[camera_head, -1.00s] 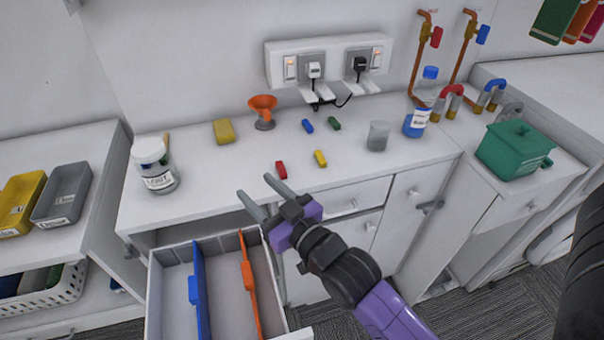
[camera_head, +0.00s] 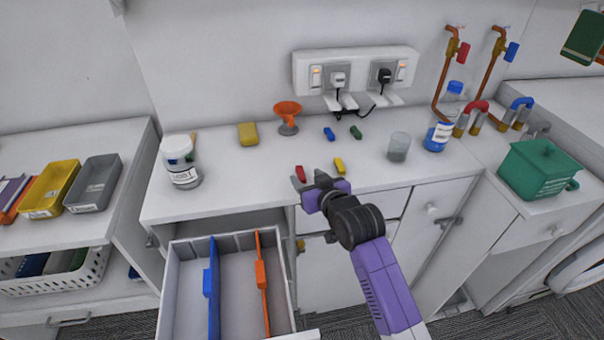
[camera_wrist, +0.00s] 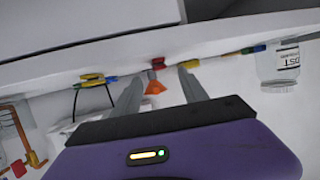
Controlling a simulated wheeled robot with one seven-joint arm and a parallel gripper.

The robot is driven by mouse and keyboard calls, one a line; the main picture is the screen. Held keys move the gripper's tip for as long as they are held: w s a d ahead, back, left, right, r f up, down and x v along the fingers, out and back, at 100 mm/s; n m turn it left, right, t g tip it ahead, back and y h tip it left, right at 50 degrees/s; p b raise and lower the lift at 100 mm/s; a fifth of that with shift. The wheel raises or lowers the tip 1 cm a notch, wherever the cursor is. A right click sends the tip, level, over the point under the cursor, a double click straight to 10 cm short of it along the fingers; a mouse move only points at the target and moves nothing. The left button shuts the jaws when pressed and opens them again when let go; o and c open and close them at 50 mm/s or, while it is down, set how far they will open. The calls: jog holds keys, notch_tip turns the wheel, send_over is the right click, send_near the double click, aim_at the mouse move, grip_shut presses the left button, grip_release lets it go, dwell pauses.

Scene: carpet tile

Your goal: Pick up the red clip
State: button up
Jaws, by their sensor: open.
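The red clip (camera_head: 300,171) lies on the white counter near its front edge, left of a yellow clip (camera_head: 340,165). In the wrist view the red clip (camera_wrist: 158,63) appears between and beyond my two fingertips. My gripper (camera_head: 308,180) is open, with its fingers reaching toward the clip at the counter's front edge. No object is between the fingers in the wrist view (camera_wrist: 160,76). In the head view the fingers are close to the clip and partly hidden by my wrist; I cannot tell whether they touch it.
A blue clip (camera_head: 329,134) and a green clip (camera_head: 356,132) lie further back. An orange funnel (camera_head: 288,117), yellow sponge (camera_head: 248,134), jar (camera_head: 181,162) and glass beaker (camera_head: 398,147) stand on the counter. An open drawer (camera_head: 174,290) with dividers juts out below.

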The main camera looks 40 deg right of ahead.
aim_at(301, 173)
jog(key=shift+p+x, duration=0.35)
jog(key=shift+x, duration=1.85)
jog(key=shift+s+f, duration=0.1)
jog(key=shift+f, duration=0.1)
grip_shut()
